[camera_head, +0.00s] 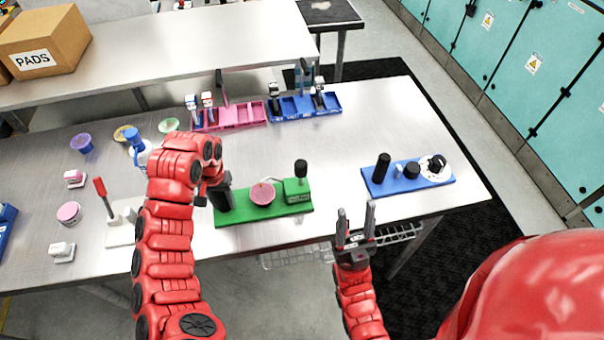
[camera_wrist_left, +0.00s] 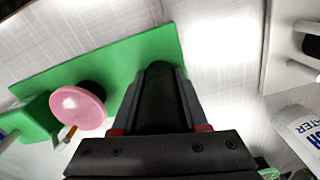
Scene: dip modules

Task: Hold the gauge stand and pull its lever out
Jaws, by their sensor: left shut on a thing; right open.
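The gauge stand appears to be the green base (camera_head: 240,213) near the table's front edge. It carries a black upright post (camera_head: 226,198) at its left end, a round pink disc (camera_head: 262,194) in the middle and a green block with a black-knobbed stem (camera_head: 301,168) at its right. My left gripper (camera_head: 212,190) is shut on the black post, which shows between its fingers in the left wrist view (camera_wrist_left: 159,95). The pink disc (camera_wrist_left: 78,108) is beside it there. My right gripper (camera_head: 356,222) is open and empty, fingers up, right of the green base near the front edge.
A blue base (camera_head: 408,186) with a black post and a white dial stands at the right. Pink (camera_head: 240,115) and blue (camera_head: 305,105) trays are at the back. A white stand with a red handle (camera_head: 101,190) and several small pots are left. The tabletop between the bases is clear.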

